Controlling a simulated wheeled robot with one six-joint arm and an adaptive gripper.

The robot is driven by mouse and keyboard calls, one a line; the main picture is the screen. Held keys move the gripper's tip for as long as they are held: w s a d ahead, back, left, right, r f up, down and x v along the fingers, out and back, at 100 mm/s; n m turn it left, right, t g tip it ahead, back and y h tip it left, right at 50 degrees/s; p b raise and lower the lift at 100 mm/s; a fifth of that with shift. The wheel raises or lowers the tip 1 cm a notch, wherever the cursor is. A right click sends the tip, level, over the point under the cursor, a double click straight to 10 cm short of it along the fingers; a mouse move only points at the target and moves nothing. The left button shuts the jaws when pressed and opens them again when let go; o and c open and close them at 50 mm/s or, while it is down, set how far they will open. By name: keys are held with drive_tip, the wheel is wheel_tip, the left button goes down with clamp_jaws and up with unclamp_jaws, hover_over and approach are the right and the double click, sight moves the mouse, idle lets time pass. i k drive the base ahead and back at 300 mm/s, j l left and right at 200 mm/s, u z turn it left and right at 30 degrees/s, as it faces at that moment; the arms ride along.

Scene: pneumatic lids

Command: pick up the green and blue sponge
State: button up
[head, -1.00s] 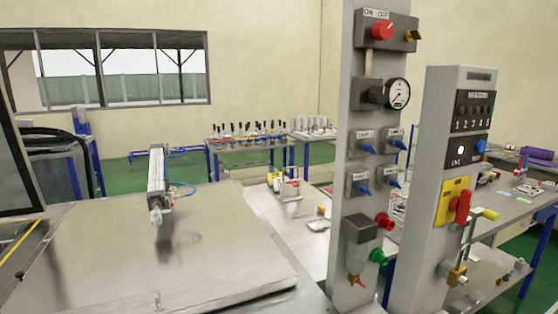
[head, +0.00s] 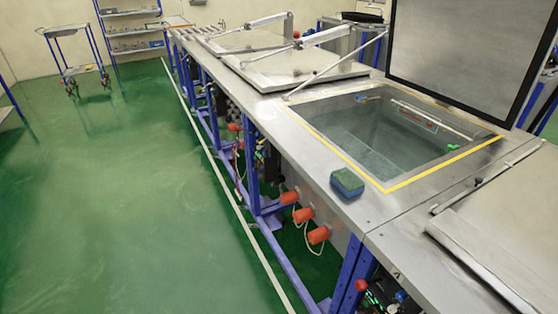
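The green and blue sponge (head: 347,182) lies on the metal bench top (head: 300,160), close to its front edge. It sits just left of the yellow-edged open tank and is apart from it. Its top looks green and its sides blue. My gripper is not in view.
The open tank (head: 345,135) has its dark-framed lid (head: 462,50) standing up behind it. Closed metal lids (head: 305,67) lie farther along the bench, and another lid (head: 510,240) is at the right. Orange knobs (head: 318,235) stick out below the front edge. The green floor (head: 110,200) on the left is clear.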

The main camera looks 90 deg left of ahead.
sight(348, 183)
drive_tip(key=u, duration=1.85)
